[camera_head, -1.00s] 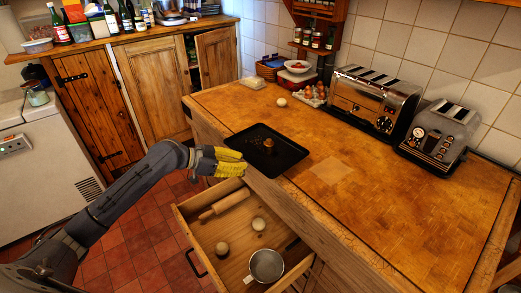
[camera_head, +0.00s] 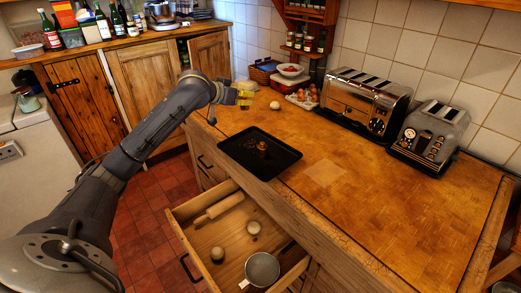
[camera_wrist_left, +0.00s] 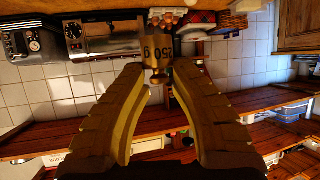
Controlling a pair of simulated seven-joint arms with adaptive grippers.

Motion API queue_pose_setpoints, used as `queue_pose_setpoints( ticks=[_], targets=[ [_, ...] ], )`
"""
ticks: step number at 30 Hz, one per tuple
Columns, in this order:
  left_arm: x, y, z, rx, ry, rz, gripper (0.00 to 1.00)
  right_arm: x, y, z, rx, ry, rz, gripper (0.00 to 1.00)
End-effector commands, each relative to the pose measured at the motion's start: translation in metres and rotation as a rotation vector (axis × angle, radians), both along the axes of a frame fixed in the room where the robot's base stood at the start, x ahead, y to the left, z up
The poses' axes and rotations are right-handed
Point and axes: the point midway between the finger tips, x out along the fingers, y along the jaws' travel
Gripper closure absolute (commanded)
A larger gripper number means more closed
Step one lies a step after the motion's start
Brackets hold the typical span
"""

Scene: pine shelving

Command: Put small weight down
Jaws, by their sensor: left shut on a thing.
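My left gripper (camera_head: 243,98) is above the back left part of the wooden counter (camera_head: 400,215), left of a pale round thing. In the left wrist view its yellow fingers (camera_wrist_left: 159,72) are shut on a small brass weight (camera_wrist_left: 158,52) marked 250 g, which appears upside down there. The held weight is hard to make out in the head view. My right gripper is not in view.
The pale round thing (camera_head: 275,105) lies near the egg carton (camera_head: 303,97). Two toasters (camera_head: 362,103) (camera_head: 431,135) stand along the wall. Below the tray, an open drawer (camera_head: 225,235) holds a rolling pin (camera_head: 219,207), a pot (camera_head: 262,269) and two round things. The counter's right part is clear.

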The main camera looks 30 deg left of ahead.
Motion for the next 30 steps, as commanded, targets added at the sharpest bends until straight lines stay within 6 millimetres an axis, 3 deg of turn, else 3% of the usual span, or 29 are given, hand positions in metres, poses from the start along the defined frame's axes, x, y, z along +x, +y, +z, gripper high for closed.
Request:
queue_pose_setpoints(
  ticks=[18, 24, 30],
  targets=[
    [0.000, 0.000, -0.126, -0.006, 0.004, 0.004, 1.00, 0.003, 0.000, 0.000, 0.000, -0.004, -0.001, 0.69],
    [0.000, 0.001, -0.147, -0.003, 0.001, 0.004, 1.00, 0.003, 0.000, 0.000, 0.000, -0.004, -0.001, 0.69],
    [0.000, 0.001, -0.153, -0.002, 0.000, 0.003, 1.00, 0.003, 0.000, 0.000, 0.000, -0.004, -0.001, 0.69]
  ],
)
